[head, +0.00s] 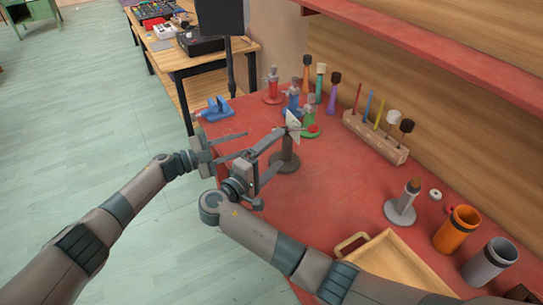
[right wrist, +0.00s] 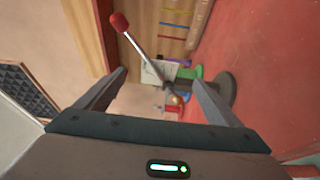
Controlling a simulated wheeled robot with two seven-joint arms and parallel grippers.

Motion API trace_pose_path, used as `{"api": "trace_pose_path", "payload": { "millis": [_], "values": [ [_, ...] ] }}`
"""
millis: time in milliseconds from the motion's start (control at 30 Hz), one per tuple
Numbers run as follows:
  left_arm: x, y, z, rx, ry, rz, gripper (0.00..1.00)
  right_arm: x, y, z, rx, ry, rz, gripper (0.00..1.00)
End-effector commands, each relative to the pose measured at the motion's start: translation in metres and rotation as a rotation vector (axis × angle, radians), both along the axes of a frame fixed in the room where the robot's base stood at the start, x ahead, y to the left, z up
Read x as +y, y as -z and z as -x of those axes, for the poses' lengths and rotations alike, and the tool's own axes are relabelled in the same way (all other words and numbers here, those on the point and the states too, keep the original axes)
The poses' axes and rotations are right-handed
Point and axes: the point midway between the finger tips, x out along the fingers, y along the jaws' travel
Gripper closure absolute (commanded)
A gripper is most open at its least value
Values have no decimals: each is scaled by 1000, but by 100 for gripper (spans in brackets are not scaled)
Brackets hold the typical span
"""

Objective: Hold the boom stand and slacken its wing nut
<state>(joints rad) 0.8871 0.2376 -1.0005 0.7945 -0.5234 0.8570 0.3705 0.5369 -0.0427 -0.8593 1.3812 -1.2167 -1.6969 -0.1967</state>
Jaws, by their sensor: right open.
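The boom stand (head: 286,148) stands upright on the red bench, with a dark round base, a short post and a pale plate near its top. In the right wrist view its boom is a thin rod with a red tip (right wrist: 119,22), slanting up left. A small brass-coloured spot (right wrist: 177,100) near the joint may be the wing nut. My right gripper (head: 280,148) is open close to the stand; it also shows in the right wrist view (right wrist: 160,77), with the joint near its right finger. My left gripper (head: 244,143) is open and empty, left of the stand.
Coloured stands (head: 309,115) stand behind the boom stand. A wooden block (head: 375,138) holds several sticks and mallets. A grey stand (head: 401,208), an orange cup (head: 457,230), a grey cup (head: 489,261) and a wooden tray (head: 396,262) are at right. A blue clamp (head: 217,109) sits on the left edge.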

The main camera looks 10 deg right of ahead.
Motion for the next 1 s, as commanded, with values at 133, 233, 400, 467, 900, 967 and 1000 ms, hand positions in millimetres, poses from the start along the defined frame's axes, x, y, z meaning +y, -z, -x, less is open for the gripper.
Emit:
{"api": "trace_pose_path", "payload": {
  "millis": [133, 233, 400, 467, 900, 967, 1000],
  "values": [
    [0, 0, 0, 0, 0, 0, 69, -16, -1, -14, -1, 1, 1, 12],
    [0, 0, 0, 0, 0, 0, 69, -29, -1, -25, -1, 3, 3, 12],
    [0, 0, 0, 0, 0, 0, 69, -49, -1, -44, -1, 3, 3, 12],
    [0, 0, 0, 0, 0, 0, 69, -56, -1, -51, 0, 2, 3, 12],
    [0, 0, 0, 0, 0, 0, 69, -104, 0, -95, 1, 2, 2, 12],
    [0, 0, 0, 0, 0, 0, 69, -108, 0, -98, -1, 1, 2, 12],
    [0, 0, 0, 0, 0, 0, 69, -110, 0, -100, -1, 0, 1, 12]
  ]
}}
